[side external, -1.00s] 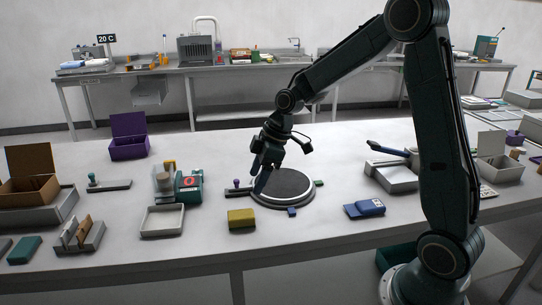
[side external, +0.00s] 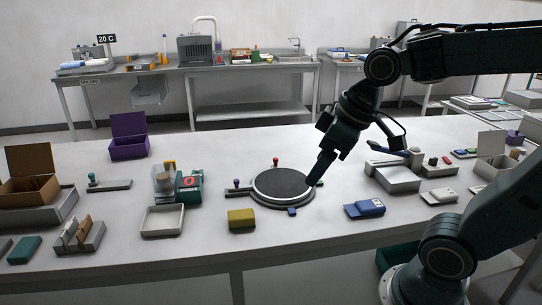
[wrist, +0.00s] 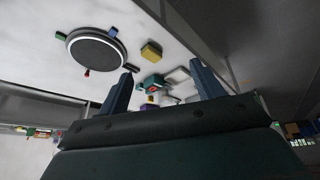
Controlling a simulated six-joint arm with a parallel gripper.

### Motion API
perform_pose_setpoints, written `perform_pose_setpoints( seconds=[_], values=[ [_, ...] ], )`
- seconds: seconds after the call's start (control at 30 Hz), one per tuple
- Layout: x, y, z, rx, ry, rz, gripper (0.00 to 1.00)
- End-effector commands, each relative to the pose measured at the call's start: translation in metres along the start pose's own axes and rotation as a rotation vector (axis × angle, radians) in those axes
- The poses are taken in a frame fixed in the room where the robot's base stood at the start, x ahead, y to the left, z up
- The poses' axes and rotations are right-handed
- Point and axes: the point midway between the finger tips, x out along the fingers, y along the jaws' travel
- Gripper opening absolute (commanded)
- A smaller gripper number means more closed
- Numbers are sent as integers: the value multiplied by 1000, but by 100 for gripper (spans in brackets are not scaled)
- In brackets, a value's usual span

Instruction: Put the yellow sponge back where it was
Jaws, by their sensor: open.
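The yellow sponge (side external: 241,218) lies on the white table, in front and to the left of the round dark turntable (side external: 283,187). It also shows in the wrist view (wrist: 151,51), beyond my fingertips. My gripper (side external: 314,178) is above the right side of the turntable, apart from the sponge. In the wrist view its two fingers (wrist: 162,76) are spread with nothing held between them. An empty white tray (side external: 162,221) sits left of the sponge.
Small coloured knobs surround the turntable. A teal device (side external: 189,186) stands behind the tray. A blue block (side external: 364,209) and a grey box (side external: 397,178) are on the right. A purple box (side external: 129,145) stands back left. The table front near the sponge is clear.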

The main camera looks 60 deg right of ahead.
Motion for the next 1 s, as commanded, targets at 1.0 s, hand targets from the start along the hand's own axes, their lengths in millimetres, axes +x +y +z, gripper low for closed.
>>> perform_pose_setpoints(
  seconds=[1.0],
  values=[
    [-27,-13,59,202,58,41,66]
  ],
)
